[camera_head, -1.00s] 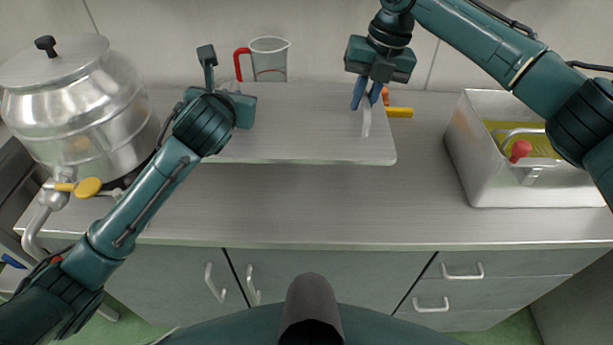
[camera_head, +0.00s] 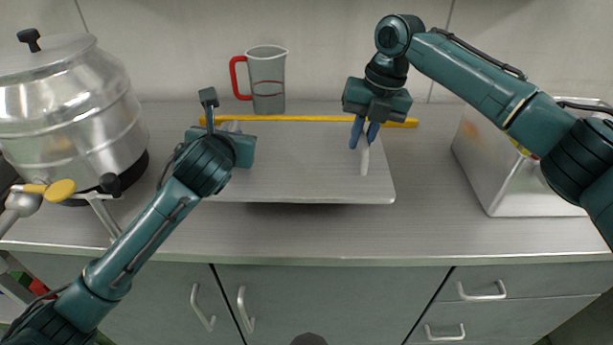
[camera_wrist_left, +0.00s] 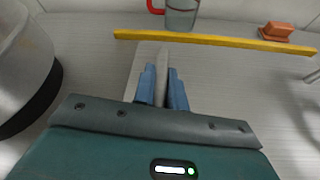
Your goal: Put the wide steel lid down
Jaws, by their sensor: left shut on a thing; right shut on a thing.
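The wide steel lid (camera_head: 300,175) is a flat grey plate, lying level over the middle of the counter. A dark shadow shows under its front edge; I cannot tell whether it touches the counter. My left gripper (camera_head: 228,128) is at its left part, with its jaws mostly hidden by the arm. In the left wrist view its blue fingers (camera_wrist_left: 163,85) are shut on an upright grey handle (camera_wrist_left: 163,60). My right gripper (camera_head: 363,135) points down, its blue fingers shut on a pale upright handle (camera_head: 365,160) near the lid's right end.
A yellow bar (camera_head: 300,118) lies just behind the lid. A clear jug (camera_head: 267,85) with a red handle stands behind that. A big steel vessel (camera_head: 65,110) stands at left, a steel bin (camera_head: 490,170) at right. An orange block (camera_wrist_left: 287,31) lies behind the bar. The counter front (camera_head: 320,235) is clear.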

